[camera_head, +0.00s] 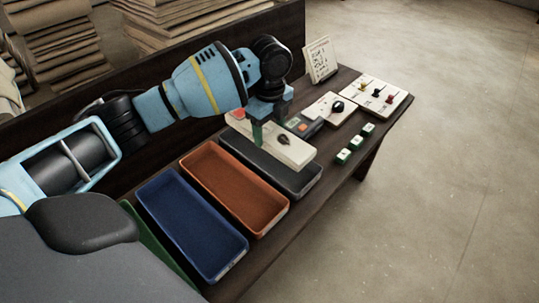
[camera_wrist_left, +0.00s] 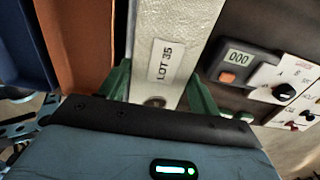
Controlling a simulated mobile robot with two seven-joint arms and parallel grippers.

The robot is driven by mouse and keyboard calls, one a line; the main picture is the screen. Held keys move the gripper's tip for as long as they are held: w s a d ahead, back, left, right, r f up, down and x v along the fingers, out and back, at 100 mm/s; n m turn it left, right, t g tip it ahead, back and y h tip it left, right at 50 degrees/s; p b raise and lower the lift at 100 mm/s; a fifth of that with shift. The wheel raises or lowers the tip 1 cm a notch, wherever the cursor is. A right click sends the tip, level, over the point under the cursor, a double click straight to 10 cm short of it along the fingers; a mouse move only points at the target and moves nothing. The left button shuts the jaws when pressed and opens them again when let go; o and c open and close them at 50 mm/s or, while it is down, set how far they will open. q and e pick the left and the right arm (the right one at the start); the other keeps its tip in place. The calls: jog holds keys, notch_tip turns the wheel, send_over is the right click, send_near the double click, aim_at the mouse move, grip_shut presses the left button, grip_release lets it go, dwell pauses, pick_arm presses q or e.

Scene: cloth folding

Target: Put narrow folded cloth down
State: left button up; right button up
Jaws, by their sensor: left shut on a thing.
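The narrow folded cloth (camera_head: 294,153) is a long pale strip over the dark grey tray (camera_head: 300,187) in the head view. In the left wrist view the cloth (camera_wrist_left: 182,28) runs away from me and carries a "LOT 35" label. My left gripper (camera_head: 264,128) is shut on the cloth, with green fingers at both sides of it; the fingers also show in the left wrist view (camera_wrist_left: 158,92). A small dark round thing shows at the cloth in the head view. I cannot tell how high the cloth is above the tray. My right gripper is out of view.
An orange tray (camera_head: 284,207) and a blue tray (camera_head: 241,252) stand left of the grey one, with a green edge (camera_head: 150,236) beyond. A counter device (camera_wrist_left: 240,62), knob boards (camera_head: 378,92), small green-white blocks (camera_head: 356,142) and a card stand (camera_head: 320,59) occupy the right end.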

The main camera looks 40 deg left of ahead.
aim_at(269, 131)
pick_arm(q)
notch_tip(269, 131, down, 3)
jog(key=shift+f+b, duration=0.15)
jog(key=shift+b, duration=0.3)
jog(key=shift+f, duration=0.2)
notch_tip(269, 131, down, 5)
jog(key=shift+r+b, duration=0.15)
jog(key=shift+b, duration=0.95)
jog(key=shift+r, duration=0.1)
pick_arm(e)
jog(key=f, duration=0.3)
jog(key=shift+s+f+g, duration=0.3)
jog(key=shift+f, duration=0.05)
pick_arm(q)
jog(key=o, duration=0.9)
jog(key=shift+f, duration=0.2)
jog(key=shift+c, duration=0.2)
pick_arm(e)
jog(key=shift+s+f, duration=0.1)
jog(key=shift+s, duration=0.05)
